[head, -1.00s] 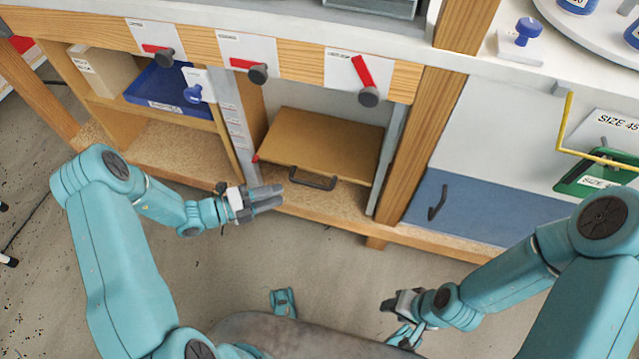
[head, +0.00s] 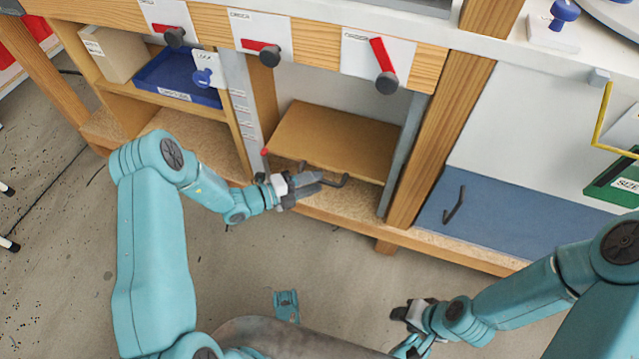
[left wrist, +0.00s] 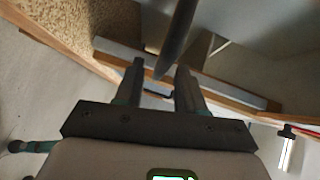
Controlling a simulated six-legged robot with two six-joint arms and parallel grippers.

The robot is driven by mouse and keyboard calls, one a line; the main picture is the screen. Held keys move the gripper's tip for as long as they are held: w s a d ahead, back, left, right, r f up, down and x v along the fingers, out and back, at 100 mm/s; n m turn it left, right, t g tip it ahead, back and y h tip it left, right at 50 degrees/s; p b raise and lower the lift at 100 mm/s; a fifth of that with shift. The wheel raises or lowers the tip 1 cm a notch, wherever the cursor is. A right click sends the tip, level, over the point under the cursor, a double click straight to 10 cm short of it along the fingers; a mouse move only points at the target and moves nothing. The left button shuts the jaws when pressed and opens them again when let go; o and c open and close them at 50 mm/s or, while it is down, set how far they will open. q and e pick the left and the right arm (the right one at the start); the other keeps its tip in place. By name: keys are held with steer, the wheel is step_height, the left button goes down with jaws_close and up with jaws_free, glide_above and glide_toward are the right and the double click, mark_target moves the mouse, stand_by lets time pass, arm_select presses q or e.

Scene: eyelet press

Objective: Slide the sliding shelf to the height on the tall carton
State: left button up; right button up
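The sliding shelf (head: 335,138) is a brown board in the open bay under the counter, low in the bay and roughly level. A dark handle (head: 345,181) is on its front edge, and a red pointer (head: 265,151) is at its left edge. A pale strip with several labels (head: 240,105) stands left of the bay. A beige carton (head: 112,52) sits in the left cubby; its label is unreadable. My left gripper (head: 318,182) is at the handle, partly covering it. In the left wrist view its fingers (left wrist: 158,82) are apart, with a dark bar, apparently the handle, between their tips. My right gripper (head: 402,314) is low, away from the shelf.
A blue tray (head: 178,78) sits beside the carton. Several red-handled knobs (head: 383,65) line the rail above the bay. A wooden post (head: 440,140) bounds the bay on the right, then a blue panel with a dark handle (head: 454,205).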

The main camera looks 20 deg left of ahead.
arm_select(q)
steer(key=shift+x, duration=1.25)
arm_select(e)
steer(key=shift+w+f, duration=0.15)
steer(key=shift+f, duration=0.2)
arm_select(q)
jaws_close()
step_height(320, 180, up, 10)
steer(key=p, duration=0.8)
step_height(320, 180, up, 10)
steer(key=p, duration=0.8)
steer(key=shift+r+p, duration=0.2)
steer(key=shift+p, duration=0.15)
arm_select(e)
step_height(320, 180, up, 16)
steer(key=s+a, duration=0.1)
steer(key=shift+s+r+n+g, duration=0.2)
steer(key=shift+s+n+g, duration=0.05)
steer(key=shift+n+g, duration=0.05)
steer(key=shift+a, duration=0.1)
arm_select(q)
jaws_free()
steer(key=shift+f, duration=0.15)
